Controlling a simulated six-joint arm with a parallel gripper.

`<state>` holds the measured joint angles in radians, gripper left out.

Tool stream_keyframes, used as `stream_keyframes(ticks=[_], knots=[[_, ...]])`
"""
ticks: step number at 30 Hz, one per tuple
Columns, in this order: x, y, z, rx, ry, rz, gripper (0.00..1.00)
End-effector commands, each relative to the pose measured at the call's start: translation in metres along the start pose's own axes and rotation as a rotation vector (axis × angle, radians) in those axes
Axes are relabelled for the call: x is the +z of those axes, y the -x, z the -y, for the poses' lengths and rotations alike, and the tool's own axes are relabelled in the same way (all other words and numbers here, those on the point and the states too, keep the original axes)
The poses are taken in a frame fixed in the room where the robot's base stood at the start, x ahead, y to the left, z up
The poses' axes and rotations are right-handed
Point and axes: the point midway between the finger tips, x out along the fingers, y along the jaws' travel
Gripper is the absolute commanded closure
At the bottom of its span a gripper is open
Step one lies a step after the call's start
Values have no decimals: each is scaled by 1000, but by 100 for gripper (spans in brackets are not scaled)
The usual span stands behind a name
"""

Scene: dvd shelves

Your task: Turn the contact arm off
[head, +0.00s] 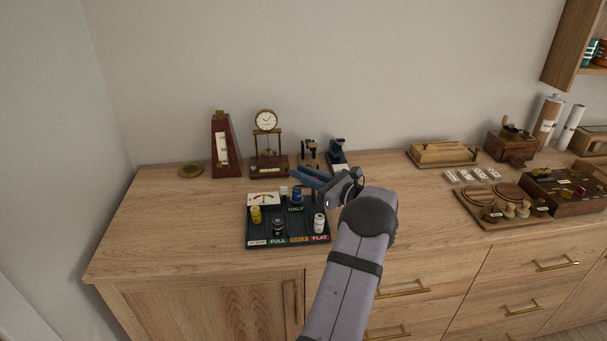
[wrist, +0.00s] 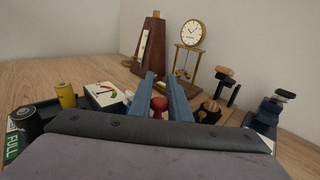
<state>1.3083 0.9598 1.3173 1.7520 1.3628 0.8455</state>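A dark battery-tester tray (head: 250,236) lies on the counter in the head view, with a white dial meter (head: 264,199) at its back left. The meter also shows in the wrist view (wrist: 104,94). My gripper (head: 298,172) is above the tray's back edge, pointing left and back. In the wrist view my gripper (wrist: 164,80) has its two blue fingers apart. A red knob (wrist: 159,103) shows between them, seemingly the end of the contact arm; whether the fingers touch it I cannot tell. The rest of the contact arm is hidden.
Batteries stand on the tray: a yellow one (head: 256,214), a black one (head: 278,227) and a white one (head: 319,223). A metronome (head: 224,148), a clock (head: 265,121) and a navy device (head: 337,152) stand behind.

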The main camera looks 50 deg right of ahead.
Motion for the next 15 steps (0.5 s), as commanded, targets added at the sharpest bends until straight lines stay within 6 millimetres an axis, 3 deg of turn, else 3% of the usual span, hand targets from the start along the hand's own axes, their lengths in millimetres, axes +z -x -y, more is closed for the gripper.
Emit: stream_keyframes(ticks=[15], knots=[[-1, 0, 2, -69, -2, -1, 100]])
